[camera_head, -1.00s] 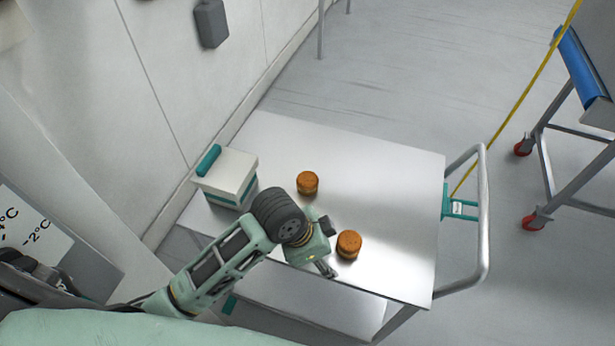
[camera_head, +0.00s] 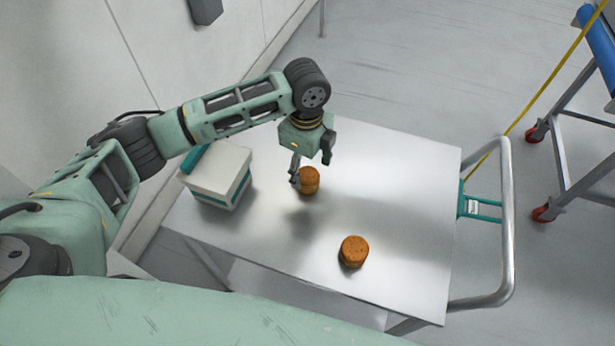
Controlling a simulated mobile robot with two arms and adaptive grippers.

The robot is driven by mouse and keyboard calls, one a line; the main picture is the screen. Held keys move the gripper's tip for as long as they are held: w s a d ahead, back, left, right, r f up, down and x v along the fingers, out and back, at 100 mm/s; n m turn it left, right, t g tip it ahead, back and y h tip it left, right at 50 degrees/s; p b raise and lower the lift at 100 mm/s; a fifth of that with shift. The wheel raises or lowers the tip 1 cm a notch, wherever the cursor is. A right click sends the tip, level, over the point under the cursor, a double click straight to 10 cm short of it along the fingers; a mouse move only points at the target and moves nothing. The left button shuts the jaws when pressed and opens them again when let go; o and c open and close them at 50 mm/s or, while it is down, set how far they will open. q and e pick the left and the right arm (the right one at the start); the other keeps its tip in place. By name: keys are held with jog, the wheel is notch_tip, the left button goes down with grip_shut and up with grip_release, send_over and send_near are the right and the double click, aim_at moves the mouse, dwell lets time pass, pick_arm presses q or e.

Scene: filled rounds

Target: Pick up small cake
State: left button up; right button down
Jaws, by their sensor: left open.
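Two small round orange-brown cakes stand on the metal cart top (camera_head: 400,215). The far cake (camera_head: 310,181) is near the middle of the cart, and the near cake (camera_head: 353,251) is closer to the front edge. My left gripper (camera_head: 312,172) points down over the far cake with its fingers apart. One finger overlaps the left side of that cake in the picture; I cannot tell whether it touches. The near cake stands free. My right gripper is not in view.
A white box (camera_head: 219,176) with teal trim stands at the cart's left end. A metal push handle (camera_head: 505,220) with a teal bracket is at the right end. A wall runs along the left.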

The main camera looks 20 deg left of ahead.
aim_at(307, 175)
pick_arm(q)
notch_tip(307, 175, down, 5)
jog(key=shift+f+p, duration=0.15)
jog(key=shift+p, duration=0.55)
jog(key=shift+c, duration=0.4)
jog(key=c, duration=0.7)
